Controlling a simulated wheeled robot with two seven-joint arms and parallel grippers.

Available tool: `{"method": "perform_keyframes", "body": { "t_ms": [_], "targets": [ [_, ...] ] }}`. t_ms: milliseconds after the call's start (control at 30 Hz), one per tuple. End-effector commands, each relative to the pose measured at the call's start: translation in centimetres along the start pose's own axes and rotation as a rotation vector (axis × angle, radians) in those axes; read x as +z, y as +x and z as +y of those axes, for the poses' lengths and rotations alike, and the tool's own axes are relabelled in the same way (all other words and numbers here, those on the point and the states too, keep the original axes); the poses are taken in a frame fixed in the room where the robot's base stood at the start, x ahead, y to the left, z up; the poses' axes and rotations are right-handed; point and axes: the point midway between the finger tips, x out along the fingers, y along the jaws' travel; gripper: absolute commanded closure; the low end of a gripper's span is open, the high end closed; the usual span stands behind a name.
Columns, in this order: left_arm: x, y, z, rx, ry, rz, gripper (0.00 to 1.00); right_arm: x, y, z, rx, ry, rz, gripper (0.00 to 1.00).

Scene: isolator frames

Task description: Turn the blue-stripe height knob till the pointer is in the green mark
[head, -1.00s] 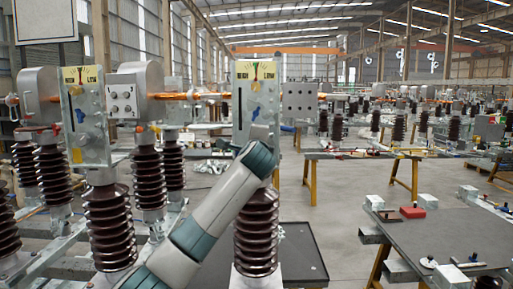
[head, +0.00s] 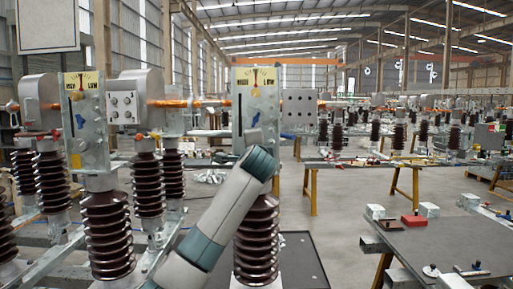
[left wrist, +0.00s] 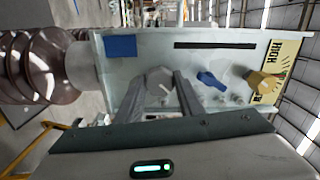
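The blue-stripe panel is the grey plate (head: 243,132) on the right-hand insulator; a blue square (left wrist: 121,47) marks it in the left wrist view. Its grey height knob (left wrist: 158,78), with a pale line on its face, sits beside that square. My left gripper (left wrist: 163,82) has one finger on each side of the knob, close against it, and looks shut on it. In the head view my left arm hides knob and gripper. The yellow HIGH/LOW gauge (head: 256,77) tops the plate; its pointer looks roughly upright, too small to read against the green mark. My right gripper is out of view.
A blue lever (left wrist: 211,80) and a brass knob (left wrist: 262,82) sit on the same plate, beyond the fingers. A similar panel (head: 97,125) with a yellow square stands left. A grey worktable (head: 440,245) lies at the right, with open floor before it.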

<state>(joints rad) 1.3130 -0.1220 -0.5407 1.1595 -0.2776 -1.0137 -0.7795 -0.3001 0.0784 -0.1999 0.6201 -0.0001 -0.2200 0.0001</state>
Motion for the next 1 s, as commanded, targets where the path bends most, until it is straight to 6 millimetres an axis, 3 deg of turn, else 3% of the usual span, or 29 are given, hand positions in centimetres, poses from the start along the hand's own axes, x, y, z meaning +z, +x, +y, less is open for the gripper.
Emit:
{"method": "perform_keyframes", "body": {
  "t_ms": [33,67,567,767,1000],
  "targets": [
    [0.1,0.0,0.1,0.002,0.001,-0.002,0.55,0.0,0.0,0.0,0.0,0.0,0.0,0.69],
    [0.1,0.0,0.1,0.002,0.001,-0.002,0.48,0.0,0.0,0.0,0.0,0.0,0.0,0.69],
    [0.0,-0.5,0.1,0.0,0.001,0.0,0.48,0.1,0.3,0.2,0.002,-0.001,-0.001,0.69],
    [0.0,-2.1,0.2,-0.001,0.0,0.002,0.48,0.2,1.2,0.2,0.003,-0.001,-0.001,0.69],
    [0.0,-5.6,0.4,-0.002,0.0,0.002,0.48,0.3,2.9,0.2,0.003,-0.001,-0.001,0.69]
  ]
}}
